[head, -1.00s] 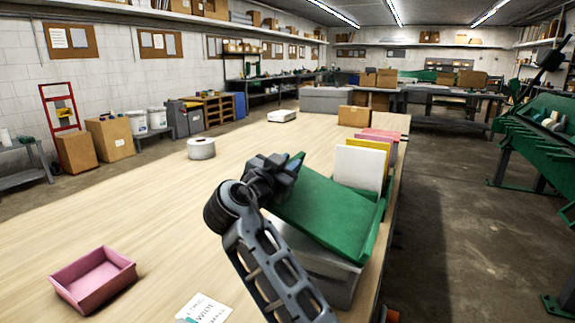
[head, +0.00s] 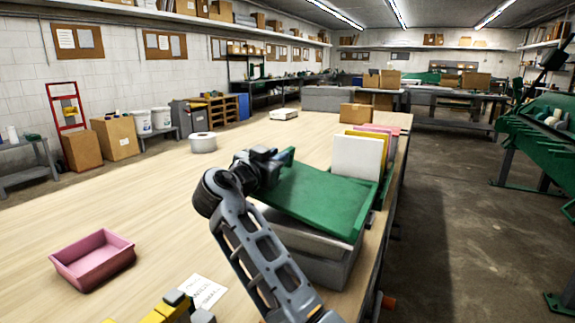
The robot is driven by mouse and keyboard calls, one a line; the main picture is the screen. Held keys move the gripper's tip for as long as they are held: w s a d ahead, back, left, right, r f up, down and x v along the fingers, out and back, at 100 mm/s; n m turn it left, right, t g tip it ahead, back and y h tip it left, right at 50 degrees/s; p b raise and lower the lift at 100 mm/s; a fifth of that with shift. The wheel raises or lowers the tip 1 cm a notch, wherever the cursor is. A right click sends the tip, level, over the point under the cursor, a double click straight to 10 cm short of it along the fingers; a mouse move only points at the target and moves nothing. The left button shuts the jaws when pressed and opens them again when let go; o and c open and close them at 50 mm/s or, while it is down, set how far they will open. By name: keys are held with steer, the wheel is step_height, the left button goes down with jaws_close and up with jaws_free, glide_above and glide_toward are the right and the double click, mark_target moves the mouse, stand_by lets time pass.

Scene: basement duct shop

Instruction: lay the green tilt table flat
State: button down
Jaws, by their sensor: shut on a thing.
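The green tilt table (head: 318,198) sits on a grey base box (head: 322,262) near the right edge of the wooden bench. Its green top is only slightly tilted, with its left end a little above the base. My gripper (head: 282,160) is shut on the top's far left edge. The fingertips are partly hidden behind the gripper body, and my arm covers part of the base.
White, yellow and pink panels (head: 357,157) stand upright just behind the table. A pink tray (head: 92,260) and a paper note (head: 205,291) lie on the bench at left and front. A white roll (head: 203,142) stands farther back. The bench middle is clear.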

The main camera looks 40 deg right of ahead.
steer(key=f+b, duration=0.1)
steer(key=w+f+n, duration=0.1)
steer(key=f, duration=0.1)
steer(key=f+n+b, duration=0.1)
steer(key=f, duration=0.1)
steer(key=shift+w+a+b, duration=0.3)
steer(key=shift+w+a, duration=0.05)
steer(key=shift+w, duration=0.05)
steer(key=shift+f, duration=0.1)
steer(key=c, duration=1.2)
jaws_free()
steer(key=shift+c, duration=0.2)
steer(key=shift+o, duration=0.8)
steer(key=shift+b+v, duration=0.35)
steer(key=shift+v, duration=3.5)
steer(key=shift+a, duration=0.1)
steer(key=shift+s, duration=0.1)
